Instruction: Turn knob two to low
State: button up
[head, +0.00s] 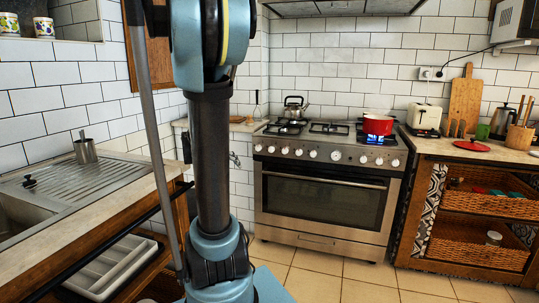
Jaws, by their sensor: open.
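The stove (320,205) stands against the back wall, with a row of several round knobs along its front panel (325,154). The second knob from the left (271,149) is small in the head view. Its pointer and any labels are too small to read, and which knob counts as two cannot be told. A larger round dial (337,155) sits near the middle of the row. A red pot (377,124) stands on the right burner, with blue flame below it. My arm rises in the left foreground, apart from the stove. My gripper is not in view.
A kettle (294,108) stands on the left rear of the stove. A sink counter (95,180) is at left. A wooden counter (470,152) at right holds a toaster (424,116) and a red lid (471,146). The tiled floor (345,285) before the stove is clear.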

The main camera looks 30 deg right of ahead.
jog(key=w+d+t+h, duration=0.2)
jog(key=w+d+h, duration=0.2)
jog(key=w+d, duration=1)
jog(key=n+t+h, duration=0.2)
jog(key=n+h, duration=0.1)
send_near(271, 151)
jog(key=x, duration=0.9)
jog(key=shift+w+r, duration=0.1)
